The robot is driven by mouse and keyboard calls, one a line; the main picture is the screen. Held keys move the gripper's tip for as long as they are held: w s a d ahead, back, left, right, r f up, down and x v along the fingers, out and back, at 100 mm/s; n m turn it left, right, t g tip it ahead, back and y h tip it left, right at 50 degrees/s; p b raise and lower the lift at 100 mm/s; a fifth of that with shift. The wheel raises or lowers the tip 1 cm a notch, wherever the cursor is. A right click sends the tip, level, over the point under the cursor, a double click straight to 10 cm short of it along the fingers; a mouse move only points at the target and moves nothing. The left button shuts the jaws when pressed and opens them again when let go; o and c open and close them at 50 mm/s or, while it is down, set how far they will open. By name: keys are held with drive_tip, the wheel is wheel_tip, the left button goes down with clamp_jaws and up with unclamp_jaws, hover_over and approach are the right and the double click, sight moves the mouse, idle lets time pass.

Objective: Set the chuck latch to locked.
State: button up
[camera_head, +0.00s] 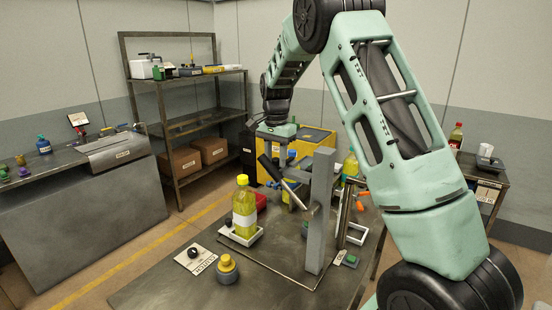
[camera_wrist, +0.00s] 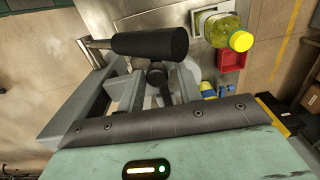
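A lever with a black handle (camera_head: 268,168) and a bare metal rod (camera_head: 296,195) is joined to an upright grey post (camera_head: 320,215) on the workbench. The handle slants up and left. In the wrist view the black handle (camera_wrist: 150,43) lies across the picture, just beyond my gripper (camera_wrist: 155,85). The fingers look apart, with a dark round part between them and no clear grip on the handle. In the head view my gripper (camera_head: 280,145) hangs just above the handle.
A yellow bottle (camera_head: 244,210) stands in a white tray left of the post. A plate with a black knob (camera_head: 193,252) and a yellow-topped knob (camera_head: 227,267) are near the front. A red bin (camera_wrist: 233,55) is beside the bottle. A shelf (camera_head: 190,120) stands behind.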

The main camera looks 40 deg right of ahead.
drive_tip(key=shift+o, duration=0.2)
wheel_tip(320, 180, up, 17)
drive_tip(key=b, duration=0.4)
drive_tip(key=shift+r, duration=0.15)
drive_tip(key=shift+s, duration=0.1)
idle(0.4)
